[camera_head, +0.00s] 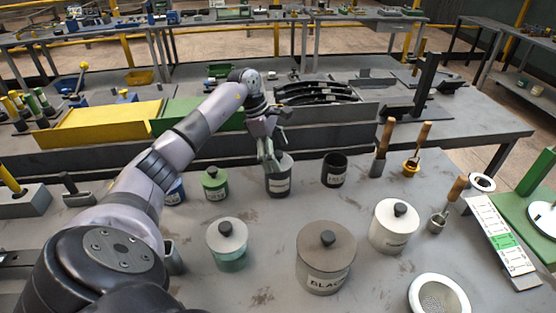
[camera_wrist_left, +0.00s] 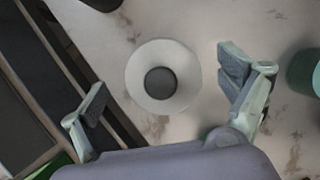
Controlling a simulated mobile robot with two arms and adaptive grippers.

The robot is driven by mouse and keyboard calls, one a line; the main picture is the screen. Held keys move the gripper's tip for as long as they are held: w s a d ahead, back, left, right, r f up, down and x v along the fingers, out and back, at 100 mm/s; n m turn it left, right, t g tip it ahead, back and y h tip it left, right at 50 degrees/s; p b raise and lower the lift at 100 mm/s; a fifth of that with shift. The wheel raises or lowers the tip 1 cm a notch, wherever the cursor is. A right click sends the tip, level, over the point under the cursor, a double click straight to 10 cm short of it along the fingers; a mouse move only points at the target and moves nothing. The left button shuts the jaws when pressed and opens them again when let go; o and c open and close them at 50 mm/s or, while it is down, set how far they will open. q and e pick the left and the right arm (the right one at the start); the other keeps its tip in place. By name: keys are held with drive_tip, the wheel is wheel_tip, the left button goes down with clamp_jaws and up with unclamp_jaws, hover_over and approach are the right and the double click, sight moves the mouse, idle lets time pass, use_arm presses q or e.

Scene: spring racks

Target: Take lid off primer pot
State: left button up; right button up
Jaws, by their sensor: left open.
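A dark pot (camera_head: 278,184) with a pale label too small to read stands mid-table, below my left gripper (camera_head: 268,152). I take it for the primer pot. In the left wrist view its round pale lid (camera_wrist_left: 137,84) with a dark knob (camera_wrist_left: 160,83) sits on it, hiding the body. My left gripper (camera_wrist_left: 166,90) is open, with its fingers apart on either side of the lid in that view, holding nothing. In the head view the fingers partly hide the lid. My right gripper is not in view.
A green pot (camera_head: 215,189) stands left, an open dark pot (camera_head: 334,172) right. Nearer are a teal pot (camera_head: 231,262), a large pot marked BLACK (camera_head: 324,280) and a white pot (camera_head: 392,238). A low dark wall (camera_head: 330,133) runs behind.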

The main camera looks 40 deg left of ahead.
use_arm(q)
drive_tip(key=shift+s+r, duration=0.1)
drive_tip(key=shift+s, duration=0.05)
drive_tip(key=c, duration=1.7)
